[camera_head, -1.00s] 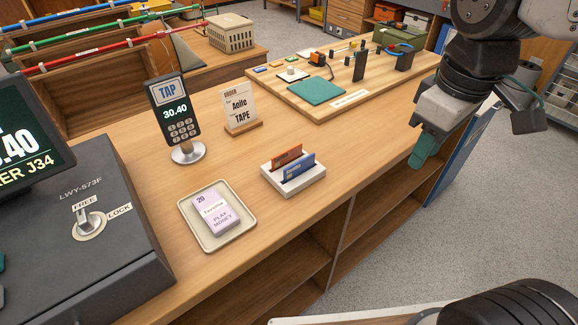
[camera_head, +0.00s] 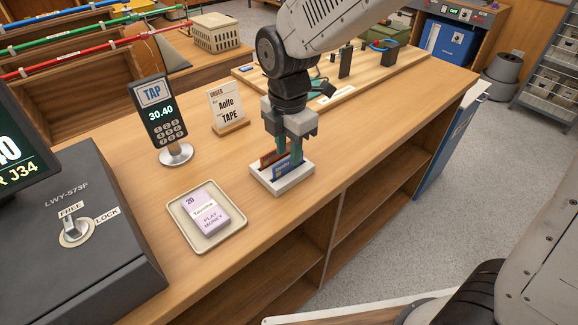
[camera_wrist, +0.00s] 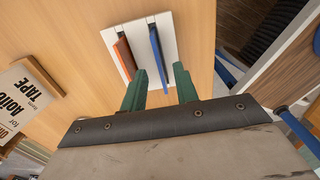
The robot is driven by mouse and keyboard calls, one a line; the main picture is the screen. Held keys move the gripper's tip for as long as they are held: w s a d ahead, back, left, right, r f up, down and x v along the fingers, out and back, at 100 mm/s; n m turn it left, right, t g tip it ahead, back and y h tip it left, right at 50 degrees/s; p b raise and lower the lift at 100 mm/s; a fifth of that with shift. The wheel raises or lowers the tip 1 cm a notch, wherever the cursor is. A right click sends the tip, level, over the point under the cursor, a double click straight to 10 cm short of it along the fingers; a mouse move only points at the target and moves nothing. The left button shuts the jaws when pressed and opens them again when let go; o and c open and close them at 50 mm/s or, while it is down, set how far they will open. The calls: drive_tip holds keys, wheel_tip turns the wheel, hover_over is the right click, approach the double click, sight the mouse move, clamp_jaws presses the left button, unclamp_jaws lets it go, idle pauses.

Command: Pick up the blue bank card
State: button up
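The blue bank card (camera_head: 281,171) stands upright in a white card holder (camera_head: 296,182) on the counter, beside an orange card (camera_head: 266,161). My gripper (camera_head: 284,152) is pointed down just above the holder, and its green fingers partly hide both cards in the head view. In the wrist view, my gripper (camera_wrist: 161,72) is open, with one fingertip on each side of the blue card (camera_wrist: 157,48). A gap shows between the card and each finger. The orange card (camera_wrist: 124,55) is outside the fingers, to the left.
A tray (camera_head: 178,211) with play money is left of the holder. A card terminal (camera_head: 160,113) and an order sign (camera_head: 226,105) stand behind. A board (camera_head: 400,78) with small items lies farther back. The counter's front edge is close to the holder.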

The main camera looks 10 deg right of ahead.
wheel_tip(320, 180, down, 3)
drive_tip(key=shift+w+f, duration=0.1)
drive_tip(key=shift+f, duration=0.05)
clamp_jaws()
idle(0.4)
wheel_tip(320, 180, up, 4)
drive_tip(key=shift+f, duration=0.1)
drive_tip(key=s+a+r, duration=0.1)
drive_tip(key=s+a, duration=0.3)
drive_tip(key=s, duration=0.3)
drive_tip(key=s+a, duration=0.3)
drive_tip(key=s, duration=0.4)
drive_tip(key=shift+s+a+r, duration=0.1)
drive_tip(key=shift+s+r, duration=0.05)
drive_tip(key=shift+r, duration=2.5)
